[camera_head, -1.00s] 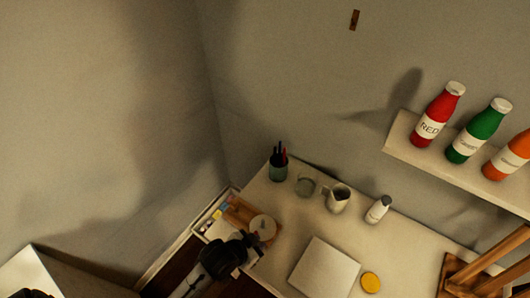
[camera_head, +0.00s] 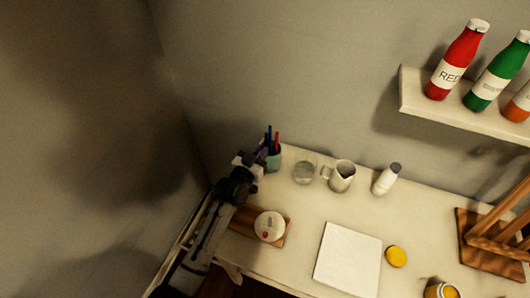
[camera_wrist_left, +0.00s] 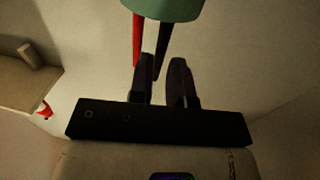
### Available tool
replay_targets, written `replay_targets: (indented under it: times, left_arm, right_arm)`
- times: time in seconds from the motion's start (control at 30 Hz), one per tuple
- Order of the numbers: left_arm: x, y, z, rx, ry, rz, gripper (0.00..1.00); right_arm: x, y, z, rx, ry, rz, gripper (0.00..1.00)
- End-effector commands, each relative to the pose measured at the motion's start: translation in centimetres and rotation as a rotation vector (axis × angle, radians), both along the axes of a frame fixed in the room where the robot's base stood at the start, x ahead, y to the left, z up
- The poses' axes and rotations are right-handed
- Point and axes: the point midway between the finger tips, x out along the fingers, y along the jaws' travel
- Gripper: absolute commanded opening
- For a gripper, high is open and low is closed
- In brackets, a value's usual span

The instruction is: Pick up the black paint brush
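A green cup (camera_head: 273,161) stands at the back left corner of the table, holding upright brushes or pens. A red one (camera_head: 277,141) and a dark bluish one (camera_head: 268,136) show above its rim. In the left wrist view the picture is inverted: the cup (camera_wrist_left: 165,8) is at the top, with the red handle (camera_wrist_left: 137,40) and a black brush (camera_wrist_left: 162,44) pointing down. My left gripper (camera_head: 258,156) is at the cup's left side in the head view. In the wrist view its fingers (camera_wrist_left: 163,62) are apart, with the black brush's end near the gap; contact cannot be told. My right gripper is not in view.
A glass (camera_head: 304,168), a metal pitcher (camera_head: 341,176) and a white bottle (camera_head: 386,179) stand right of the cup. A wooden board (camera_head: 243,220), a white sheet (camera_head: 348,258) and an easel (camera_head: 488,245) are in front. A wall shelf (camera_head: 425,112) holds bottles.

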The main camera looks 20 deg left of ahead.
Motion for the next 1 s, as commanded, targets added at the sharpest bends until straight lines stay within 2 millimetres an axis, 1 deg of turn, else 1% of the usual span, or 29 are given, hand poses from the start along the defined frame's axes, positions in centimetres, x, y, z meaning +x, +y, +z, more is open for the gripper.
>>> replay_targets:
  times: [0.03, 0.13, 0.23, 0.33, 0.63, 0.67, 0.83, 1.0]
  left_arm:
    - [0.8, -0.1, -0.1, 0.000, -0.001, 0.000, 0.18]
    - [2.2, -0.3, 0.0, 0.001, -0.001, 0.000, 0.18]
    - [3.3, -0.5, 0.0, 0.000, -0.001, 0.000, 0.18]
    - [4.0, -0.6, -0.1, 0.000, 0.001, 0.000, 0.18]
    - [4.3, -0.6, 0.0, 0.001, 0.001, 0.000, 0.18]
    - [4.3, -0.6, 0.0, 0.001, 0.001, 0.000, 0.16]
    - [4.2, -0.6, 0.0, 0.001, 0.001, 0.000, 0.00]
    - [4.2, -0.6, 0.0, 0.001, 0.001, 0.000, 0.00]
  right_arm:
    - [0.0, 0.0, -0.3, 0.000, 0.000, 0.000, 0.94]
    - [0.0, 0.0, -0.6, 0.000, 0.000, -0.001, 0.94]
    - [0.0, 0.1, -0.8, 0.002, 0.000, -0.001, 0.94]
    - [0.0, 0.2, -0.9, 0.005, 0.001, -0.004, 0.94]
    - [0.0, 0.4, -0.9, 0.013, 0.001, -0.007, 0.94]
    - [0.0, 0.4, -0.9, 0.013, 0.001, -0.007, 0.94]
    - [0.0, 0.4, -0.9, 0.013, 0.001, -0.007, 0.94]
    - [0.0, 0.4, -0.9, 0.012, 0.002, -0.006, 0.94]
